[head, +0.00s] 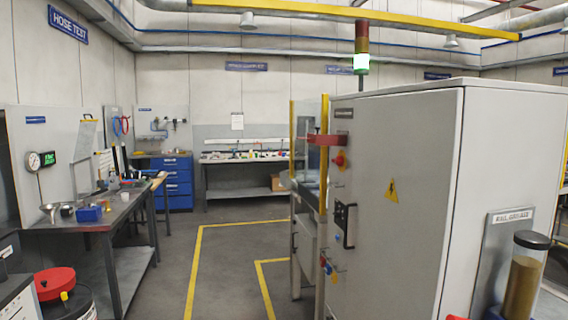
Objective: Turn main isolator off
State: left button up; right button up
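The grey machine cabinet (395,170) stands right of centre, its long side facing me at an angle. A red rotary knob (339,160) sits high near its left edge, with a small yellow mark by it; it looks like the main isolator. It is too small for me to read its position. A dark panel with a handle (345,225) is lower down, and small blue and red controls (327,266) are below that. Neither of my grippers is in view.
A workbench (115,212) with tools stands at left, and a red-lidded container (55,283) at lower left. A clear-walled canister (523,275) stands at lower right by the cabinet. The floor (228,270) between bench and cabinet is clear, with yellow lines.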

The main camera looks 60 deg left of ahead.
aim_at(339, 160)
jog(key=u, duration=1.7)
jog(key=i+j, duration=0.15)
